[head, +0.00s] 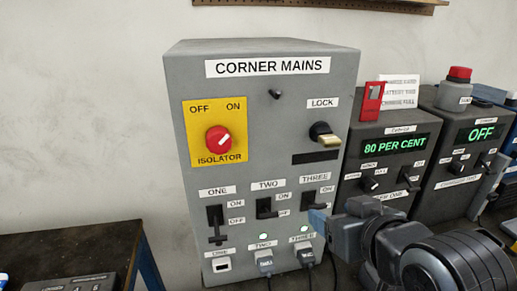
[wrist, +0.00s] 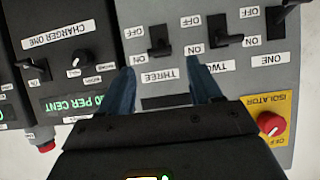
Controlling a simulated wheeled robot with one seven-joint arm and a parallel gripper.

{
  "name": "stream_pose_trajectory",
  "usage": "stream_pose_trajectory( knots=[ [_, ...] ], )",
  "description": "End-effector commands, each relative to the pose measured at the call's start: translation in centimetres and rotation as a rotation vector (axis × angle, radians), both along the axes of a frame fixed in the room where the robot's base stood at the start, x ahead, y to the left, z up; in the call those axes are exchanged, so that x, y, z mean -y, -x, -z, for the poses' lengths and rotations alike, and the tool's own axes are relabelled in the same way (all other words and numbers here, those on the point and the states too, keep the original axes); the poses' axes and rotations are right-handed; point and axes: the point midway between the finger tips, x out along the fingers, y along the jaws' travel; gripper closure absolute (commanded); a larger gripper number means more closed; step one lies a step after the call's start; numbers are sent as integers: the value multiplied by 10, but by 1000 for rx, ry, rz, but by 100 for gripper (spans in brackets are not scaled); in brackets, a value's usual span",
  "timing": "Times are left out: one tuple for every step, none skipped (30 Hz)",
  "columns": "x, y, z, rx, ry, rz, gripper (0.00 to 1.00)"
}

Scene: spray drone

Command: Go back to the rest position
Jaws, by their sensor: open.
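My gripper (wrist: 160,70) is open and empty, with its two blue fingers apart in front of the THREE label in the wrist view. In the head view, a blue fingertip (head: 318,220) shows at the lower right of the grey CORNER MAINS box (head: 345,75), close to switch THREE (head: 310,197). I cannot tell whether it touches the box. The wrist view shows switch THREE (wrist: 160,42) just beyond the fingers, and switch TWO (wrist: 228,38) beside it. Switch ONE (head: 215,225) has its lever low, by OFF. Green lamps are lit above the TWO and THREE plugs.
The red isolator knob (head: 218,139) points up toward ON. A key (head: 325,138) sits at LOCK. Dark charger boxes (head: 385,155) reading 80 PER CENT and OFF stand at the right. A dark table (head: 60,245) is at the lower left; cables hang from the plugs.

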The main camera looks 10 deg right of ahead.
Motion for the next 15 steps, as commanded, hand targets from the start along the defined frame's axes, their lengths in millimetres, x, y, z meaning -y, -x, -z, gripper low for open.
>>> stream_pose_trajectory(
  knots=[
    [0,1,2,-1,0,0,36],
    [0,2,4,0,0,0,36],
    [0,5,9,-1,0,0,36],
    [0,8,13,1,1,0,36],
    [0,12,18,2,1,0,36],
    [0,18,25,5,1,0,36],
    [1,23,32,9,1,0,36],
    [1,29,38,13,2,-1,36],
    [1,38,48,19,2,-1,36],
    [1,45,54,24,2,-1,36],
    [1,52,60,30,2,-1,36],
    [1,62,68,37,3,-1,36],
    [1,69,73,43,3,-1,36],
    [1,77,79,49,3,-1,36],
    [1,87,85,55,3,-1,36]
  ],
)
